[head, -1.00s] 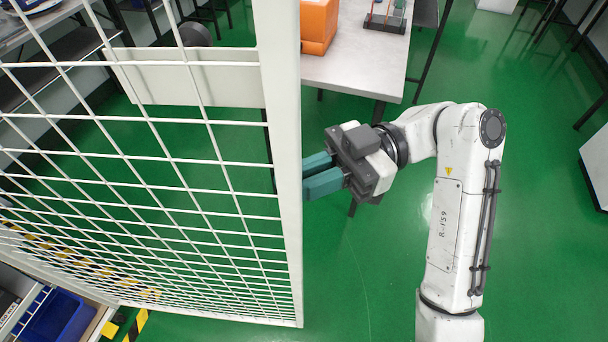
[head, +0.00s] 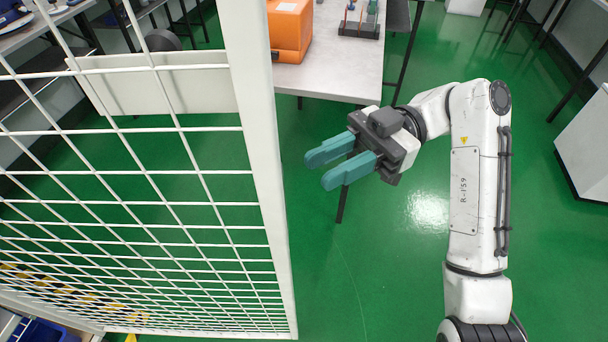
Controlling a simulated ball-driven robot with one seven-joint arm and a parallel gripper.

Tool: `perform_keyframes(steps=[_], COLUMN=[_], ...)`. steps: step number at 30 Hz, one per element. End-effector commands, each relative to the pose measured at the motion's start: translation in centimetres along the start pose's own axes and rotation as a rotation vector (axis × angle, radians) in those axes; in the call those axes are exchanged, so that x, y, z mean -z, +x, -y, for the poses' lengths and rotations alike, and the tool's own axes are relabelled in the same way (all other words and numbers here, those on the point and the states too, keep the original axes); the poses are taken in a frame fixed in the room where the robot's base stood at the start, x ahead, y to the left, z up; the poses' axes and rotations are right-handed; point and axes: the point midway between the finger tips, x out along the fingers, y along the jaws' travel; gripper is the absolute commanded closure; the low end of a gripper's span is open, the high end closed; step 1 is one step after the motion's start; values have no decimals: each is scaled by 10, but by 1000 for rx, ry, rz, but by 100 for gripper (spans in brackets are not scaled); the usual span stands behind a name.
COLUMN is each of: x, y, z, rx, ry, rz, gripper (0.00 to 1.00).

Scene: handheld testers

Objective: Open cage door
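The cage door (head: 258,130) is a white frame with wire mesh filling the left half of the head view. A pale flat plate (head: 150,82) spans its upper part. The door stands swung out over the green floor at an angle. My gripper (head: 318,171) is to the right of the door's edge post, with its two teal fingers pointing left toward it. The fingers are parted with a gap between them and nothing in it. The fingertips appear clear of the post. No handle on the door's right edge can be made out.
A grey table (head: 345,75) with an orange case (head: 291,30) and a small rack of testers (head: 361,22) stands behind the gripper. A white cabinet (head: 585,145) is at the right. A blue bin (head: 40,331) sits at bottom left. Green floor is free right of the door.

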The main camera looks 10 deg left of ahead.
Motion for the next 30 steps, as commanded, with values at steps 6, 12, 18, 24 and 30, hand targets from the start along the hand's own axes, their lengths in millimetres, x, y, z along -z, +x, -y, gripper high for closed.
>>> perform_keyframes(steps=[6,12,18,24,30], x=[0,0,0,0,-43], y=[-21,-25,-25,-25,-18], z=[-1,0,0,0,-3], rx=[1,2,2,2,-96], ry=[0,0,0,0,126], rz=[1,-1,-1,-1,46], gripper=[70,70,70,70,70])
